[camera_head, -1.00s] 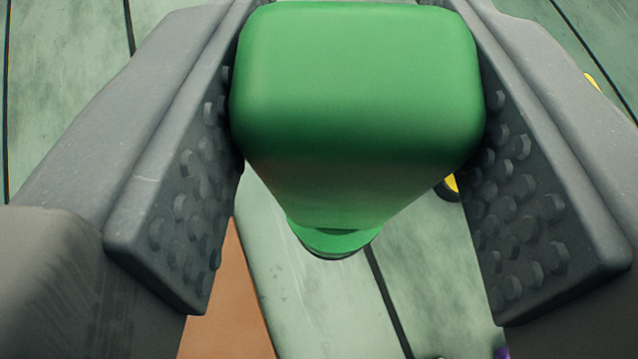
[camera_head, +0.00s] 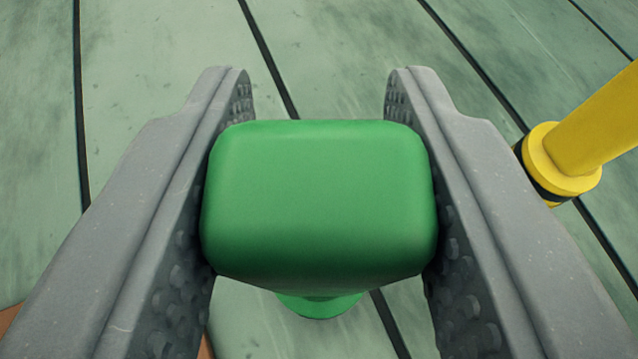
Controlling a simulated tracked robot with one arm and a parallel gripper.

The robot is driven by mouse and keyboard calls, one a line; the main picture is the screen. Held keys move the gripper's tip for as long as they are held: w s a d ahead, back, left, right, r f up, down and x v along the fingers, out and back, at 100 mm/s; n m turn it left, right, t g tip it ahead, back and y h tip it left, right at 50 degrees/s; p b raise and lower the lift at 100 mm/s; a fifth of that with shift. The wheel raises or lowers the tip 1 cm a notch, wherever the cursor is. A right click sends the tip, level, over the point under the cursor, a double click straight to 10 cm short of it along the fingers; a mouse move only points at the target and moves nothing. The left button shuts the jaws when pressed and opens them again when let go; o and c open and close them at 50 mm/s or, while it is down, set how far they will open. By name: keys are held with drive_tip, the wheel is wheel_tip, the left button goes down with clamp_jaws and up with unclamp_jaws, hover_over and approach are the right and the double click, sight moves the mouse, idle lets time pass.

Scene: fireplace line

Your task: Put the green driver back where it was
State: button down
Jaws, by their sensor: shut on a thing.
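The green driver (camera_head: 318,200) is between the two grey studded jaws of my gripper (camera_head: 318,125). The jaws are shut on its blocky handle, one on each side. I look down on the end of the handle. A narrower green collar (camera_head: 318,304) shows below it; the rest of the driver is hidden under the handle. I cannot tell whether its lower end touches anything.
A yellow rod-shaped thing with a collar and a black band (camera_head: 565,160) is to the right, beside the right jaw. The green plank surface (camera_head: 330,50) is bare beyond the gripper. A brown-orange patch (camera_head: 12,320) shows at the lower left.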

drive_tip(key=shift+f, duration=0.3)
drive_tip(key=c, duration=1)
unclamp_jaws()
drive_tip(key=shift+s+r, duration=0.2)
drive_tip(key=shift+s, duration=0.1)
drive_tip(key=p+v, duration=0.2)
drive_tip(key=v, duration=0.9)
drive_tip(key=shift+s, duration=0.2)
drive_tip(key=shift+r, duration=0.1)
